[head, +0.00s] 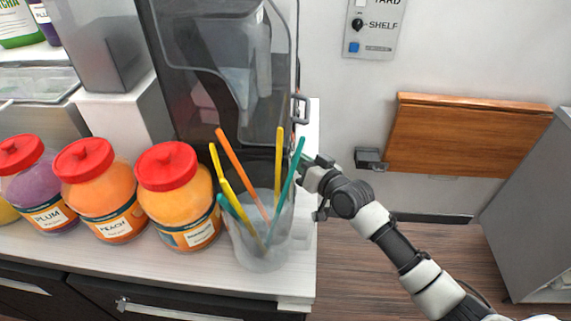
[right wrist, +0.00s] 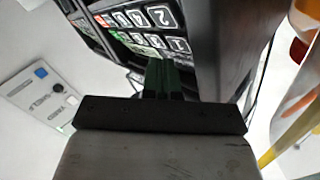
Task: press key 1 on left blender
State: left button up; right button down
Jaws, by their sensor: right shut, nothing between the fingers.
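A black keypad (right wrist: 140,28) with numbered keys shows in the right wrist view, on the side of a dark machine. Key 1 (right wrist: 180,45) is at its lower right, with key 2 (right wrist: 160,16) above it. My right gripper (right wrist: 162,72) is shut and empty. Its fingertips are just below key 1 in the picture; I cannot tell whether they touch the panel. In the head view the right gripper (head: 305,162) is at the right side of a blender with a dark tinted cover (head: 215,75), whose keypad is hidden there. My left gripper is not in view.
A clear cup of coloured straws (head: 262,240) stands close to my right gripper at the counter's (head: 200,272) right end. Several red-lidded jars (head: 180,205) stand to the left. A wooden fold-down shelf (head: 465,140) is on the wall. The floor at right is clear.

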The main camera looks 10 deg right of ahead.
jog(key=shift+w+a+f, duration=0.1)
jog(key=shift+a, duration=0.25)
jog(key=shift+a+f, duration=0.1)
jog(key=shift+a, duration=0.25)
dwell(0.6)
jog(key=shift+d, duration=0.15)
jog(key=shift+d+r, duration=0.25)
jog(key=shift+d, duration=0.35)
jog(key=d, duration=0.1)
jog(key=s+d+r, duration=0.1)
jog(key=d, duration=0.2)
jog(key=shift+s+d+r, duration=0.25)
jog(key=shift+s+d, duration=0.05)
dwell(0.9)
